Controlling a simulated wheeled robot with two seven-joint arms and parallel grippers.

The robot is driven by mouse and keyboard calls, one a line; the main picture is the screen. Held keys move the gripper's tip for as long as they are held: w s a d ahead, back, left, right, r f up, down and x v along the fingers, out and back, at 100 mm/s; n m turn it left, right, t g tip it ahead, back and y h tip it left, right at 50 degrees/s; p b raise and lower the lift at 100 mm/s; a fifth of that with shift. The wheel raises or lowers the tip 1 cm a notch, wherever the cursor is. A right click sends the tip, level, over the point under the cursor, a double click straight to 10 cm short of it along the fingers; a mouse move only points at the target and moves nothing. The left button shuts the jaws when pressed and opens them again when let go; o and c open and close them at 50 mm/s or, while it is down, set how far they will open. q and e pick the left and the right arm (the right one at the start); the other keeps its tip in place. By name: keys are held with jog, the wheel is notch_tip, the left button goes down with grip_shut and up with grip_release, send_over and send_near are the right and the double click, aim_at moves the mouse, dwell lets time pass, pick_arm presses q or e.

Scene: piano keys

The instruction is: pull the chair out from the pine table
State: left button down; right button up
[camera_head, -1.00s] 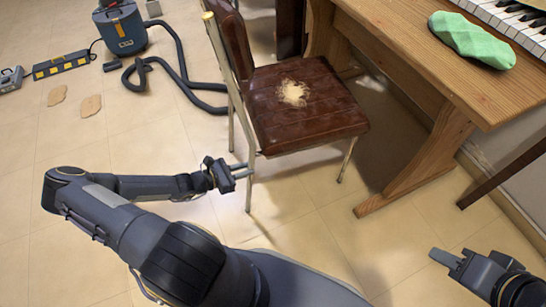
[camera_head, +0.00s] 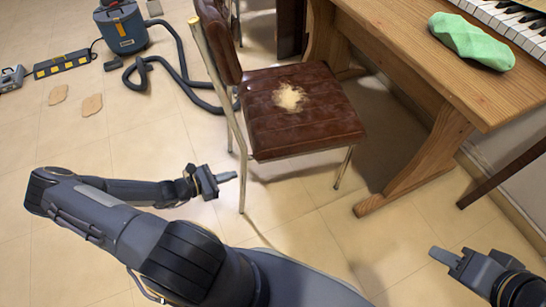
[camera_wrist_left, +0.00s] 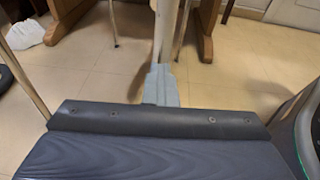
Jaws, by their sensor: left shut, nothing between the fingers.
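The chair (camera_head: 300,118) has a brown padded seat with a worn pale patch and cream metal legs. It stands upright at the left side of the pine table (camera_head: 478,84), its backrest to the left. My left gripper (camera_head: 230,177) is shut and empty, its tips beside the near back leg of the chair. In the left wrist view its fingers (camera_wrist_left: 161,86) are together in front of a cream upright (camera_wrist_left: 167,30); I cannot tell whether they touch it. My right gripper (camera_head: 438,256) is low at the right, away from the chair; its finger gap is unclear.
A green wrapped bundle (camera_head: 471,41) and a keyboard (camera_head: 515,20) lie on the table. A blue vacuum cleaner (camera_head: 120,28) with a black hose (camera_head: 180,70), and a yellow-black box (camera_head: 62,65), are on the floor at the back left.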

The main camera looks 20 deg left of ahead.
pick_arm(q)
jog(key=shift+f+v, duration=0.2)
jog(key=shift+v, duration=0.6)
jog(key=shift+f+v, duration=0.15)
jog(key=shift+v, duration=0.65)
jog(key=shift+f+v, duration=0.2)
jog(key=shift+v, duration=0.65)
jog(key=shift+a, duration=0.15)
jog(key=c, duration=1)
grip_release()
jog(key=s+a, duration=0.6)
jog(key=s, duration=0.2)
